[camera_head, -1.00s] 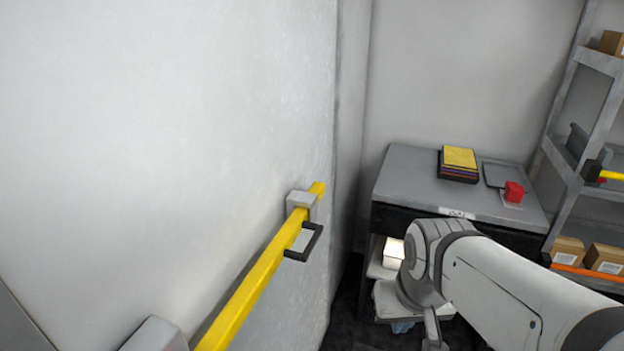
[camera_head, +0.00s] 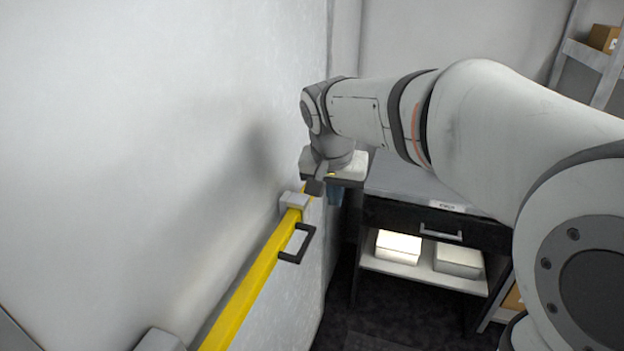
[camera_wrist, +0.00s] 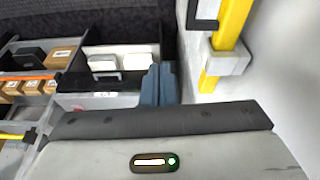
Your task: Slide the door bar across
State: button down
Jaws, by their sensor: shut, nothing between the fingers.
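The yellow door bar (camera_head: 248,292) lies along the pale wall or door at the left, running through a grey bracket (camera_head: 293,203) near its far end. A black handle (camera_head: 297,244) sticks out from the bar just on the near side of that bracket. The bar (camera_wrist: 234,22), the bracket (camera_wrist: 226,62) and part of the handle (camera_wrist: 204,14) also show in the wrist view at upper right. My gripper (camera_head: 335,193) is beyond the far bracket, apart from the handle. Its blue-grey fingers (camera_wrist: 159,84) are shut and empty, left of the bar in the wrist view.
A second grey bracket (camera_head: 160,341) sits at the bottom left. Behind my gripper stands a dark cabinet (camera_head: 400,217) with a drawer and white boxes (camera_head: 398,247) on its lower shelf. A shelf rack (camera_head: 590,55) is at right. Dark floor (camera_head: 400,315) is open between.

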jog(key=shift+m, duration=0.4)
jog(key=w+a+r, duration=0.2)
jog(key=w+a, duration=0.1)
jog(key=shift+a, duration=0.15)
jog(key=shift+w+f, duration=0.1)
jog(key=shift+f, duration=0.05)
jog(key=p+x, duration=0.1)
jog(key=x, duration=0.9)
jog(key=s, duration=0.1)
jog(key=s+a+p, duration=0.1)
jog(key=s, duration=0.1)
jog(key=shift+s+a, duration=0.1)
jog(key=shift+s, duration=0.2)
